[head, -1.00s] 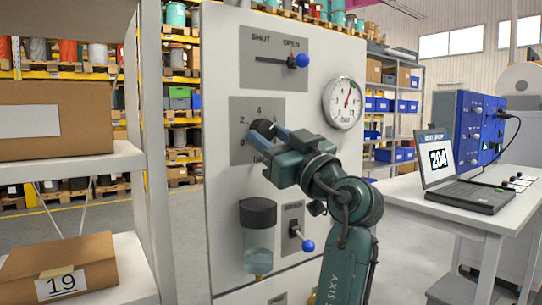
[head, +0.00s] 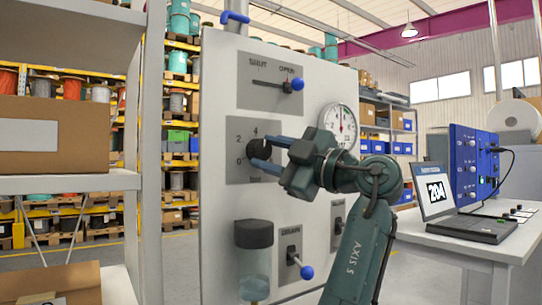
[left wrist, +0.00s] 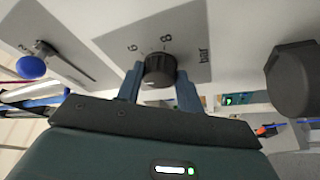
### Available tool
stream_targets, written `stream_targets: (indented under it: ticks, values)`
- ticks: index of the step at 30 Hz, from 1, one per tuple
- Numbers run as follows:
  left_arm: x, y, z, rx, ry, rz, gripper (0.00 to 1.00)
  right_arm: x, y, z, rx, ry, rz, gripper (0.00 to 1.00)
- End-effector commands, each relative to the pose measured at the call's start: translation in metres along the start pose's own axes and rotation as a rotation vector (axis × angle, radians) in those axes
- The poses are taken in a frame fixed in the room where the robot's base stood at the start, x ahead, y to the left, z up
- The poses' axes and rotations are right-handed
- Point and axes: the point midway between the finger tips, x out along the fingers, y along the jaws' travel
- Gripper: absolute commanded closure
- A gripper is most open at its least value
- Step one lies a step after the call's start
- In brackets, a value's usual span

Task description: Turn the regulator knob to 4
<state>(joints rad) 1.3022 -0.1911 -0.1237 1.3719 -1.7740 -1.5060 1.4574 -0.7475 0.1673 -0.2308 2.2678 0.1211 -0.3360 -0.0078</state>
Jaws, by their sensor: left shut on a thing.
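The black regulator knob (head: 258,148) sits on a grey scale plate (head: 240,172) on the white panel. The knob's pointer mark is too small to read. A round pressure gauge (head: 339,122) is at the right, partly behind my gripper. My right gripper is out of view.
A blue-tipped SHUT/OPEN lever (head: 296,84) is above, at OPEN. Below are a dark-capped clear bowl (head: 254,258) and a blue-tipped DRAIN lever (head: 305,271). A shelf with boxes (head: 58,133) stands left; a table with a laptop (head: 470,227) stands right.

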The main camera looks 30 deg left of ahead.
Motion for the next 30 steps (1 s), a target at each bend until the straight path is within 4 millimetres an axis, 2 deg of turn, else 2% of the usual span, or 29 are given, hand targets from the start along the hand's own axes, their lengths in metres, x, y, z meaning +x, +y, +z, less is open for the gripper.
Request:
stream_targets:
  ticks: [7, 21, 22, 30]
  values:
    - [0.0004, 0.001, 0.0, -0.059, -0.001, -0.024, 0.86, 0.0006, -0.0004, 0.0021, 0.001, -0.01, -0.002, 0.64]
    - [0.0002, 0.001, 0.0002, -0.069, -0.002, -0.028, 0.86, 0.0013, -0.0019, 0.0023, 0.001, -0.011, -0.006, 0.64]
    - [0.0002, 0.001, 0.0002, -0.069, -0.002, -0.028, 0.62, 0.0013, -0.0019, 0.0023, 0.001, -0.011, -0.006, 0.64]
    - [0.0001, 0.0009, 0.0002, -0.068, -0.001, -0.028, 0.42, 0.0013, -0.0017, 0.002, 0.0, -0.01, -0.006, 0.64]
